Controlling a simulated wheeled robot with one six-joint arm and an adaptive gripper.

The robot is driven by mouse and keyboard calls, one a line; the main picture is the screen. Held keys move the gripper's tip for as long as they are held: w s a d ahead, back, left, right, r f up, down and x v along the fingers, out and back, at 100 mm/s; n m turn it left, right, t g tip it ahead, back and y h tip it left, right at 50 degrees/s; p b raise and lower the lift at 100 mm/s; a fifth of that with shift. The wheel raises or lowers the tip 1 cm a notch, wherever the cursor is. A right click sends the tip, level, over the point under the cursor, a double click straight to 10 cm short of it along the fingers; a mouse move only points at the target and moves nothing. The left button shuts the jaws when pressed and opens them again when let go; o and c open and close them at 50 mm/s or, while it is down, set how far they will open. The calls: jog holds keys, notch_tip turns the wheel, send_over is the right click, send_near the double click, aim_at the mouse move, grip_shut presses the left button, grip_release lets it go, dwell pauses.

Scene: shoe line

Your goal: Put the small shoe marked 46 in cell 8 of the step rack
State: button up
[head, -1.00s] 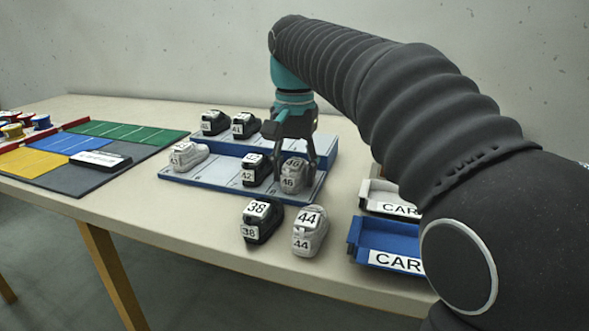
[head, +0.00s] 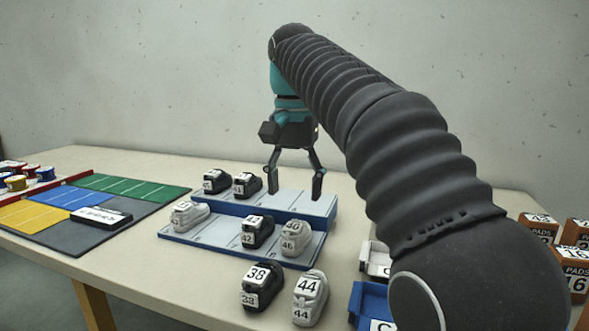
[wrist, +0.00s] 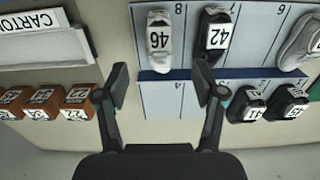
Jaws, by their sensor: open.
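The small grey-white shoe marked 46 (head: 295,238) stands upright on the lower step of the blue and pale step rack (head: 213,232), at its right end. In the wrist view the shoe (wrist: 159,42) lies inside the column labelled 8, between the dividing lines. My gripper (head: 294,188) is open and empty, raised above the rack over its upper step, apart from the shoe. In the wrist view my gripper's fingers (wrist: 162,82) are spread wide with nothing between them.
Black shoe 42 (head: 257,232) stands beside shoe 46. A grey shoe (head: 188,216) and two black shoes (head: 247,184) (head: 215,181) occupy other cells. Shoes 38 (head: 262,287) and 44 (head: 310,298) stand in front. Trays (head: 368,300) and orange boxes (head: 538,226) are at right.

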jog(key=shift+r, duration=1.35)
